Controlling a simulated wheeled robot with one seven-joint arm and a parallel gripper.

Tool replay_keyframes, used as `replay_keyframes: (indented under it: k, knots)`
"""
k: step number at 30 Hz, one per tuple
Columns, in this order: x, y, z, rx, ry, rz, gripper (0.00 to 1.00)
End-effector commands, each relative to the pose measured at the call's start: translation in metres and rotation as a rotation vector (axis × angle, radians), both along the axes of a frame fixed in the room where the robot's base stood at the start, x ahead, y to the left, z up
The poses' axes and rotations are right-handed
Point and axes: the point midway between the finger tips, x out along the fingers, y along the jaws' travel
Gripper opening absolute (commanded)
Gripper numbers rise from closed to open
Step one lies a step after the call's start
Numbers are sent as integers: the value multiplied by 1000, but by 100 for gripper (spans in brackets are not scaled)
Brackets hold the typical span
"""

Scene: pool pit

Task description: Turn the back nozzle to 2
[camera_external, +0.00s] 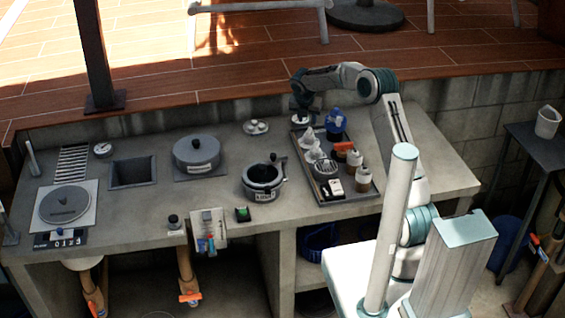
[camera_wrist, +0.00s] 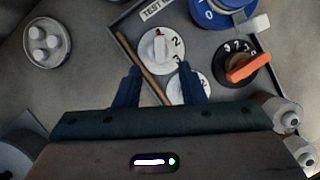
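A white dial (camera_wrist: 160,50) with a raised white knob lies between and ahead of my fingertips in the wrist view. Its knob has a red mark at the upper end, pointing up in the picture; the digits 2 and 3 show to its right. A second white dial (camera_wrist: 174,88) with a 2 sits nearer, partly hidden by my right finger. White nozzles (camera_external: 308,138) stand on the dark tray (camera_external: 342,198) in the external view. My gripper (camera_wrist: 159,70) is open and empty; in the external view it (camera_external: 302,112) is over the tray's back left corner.
A thin brown stick (camera_wrist: 138,55) lies left of the dial. A blue dial (camera_wrist: 222,14) and a black dial with an orange handle (camera_wrist: 248,66) are to its right. A saucer with white pieces (camera_external: 256,127) stands left of the tray. A black pot (camera_external: 263,175) is nearby.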

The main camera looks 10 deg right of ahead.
Motion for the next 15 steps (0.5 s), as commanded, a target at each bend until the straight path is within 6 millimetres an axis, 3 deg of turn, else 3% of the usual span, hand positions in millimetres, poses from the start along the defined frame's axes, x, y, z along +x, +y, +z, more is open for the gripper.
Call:
replay_keyframes:
  k: [6, 15]
  knots:
    - [14, -8, -40, 0, 2, 0, 36]
    - [23, -13, -63, 1, -1, -1, 36]
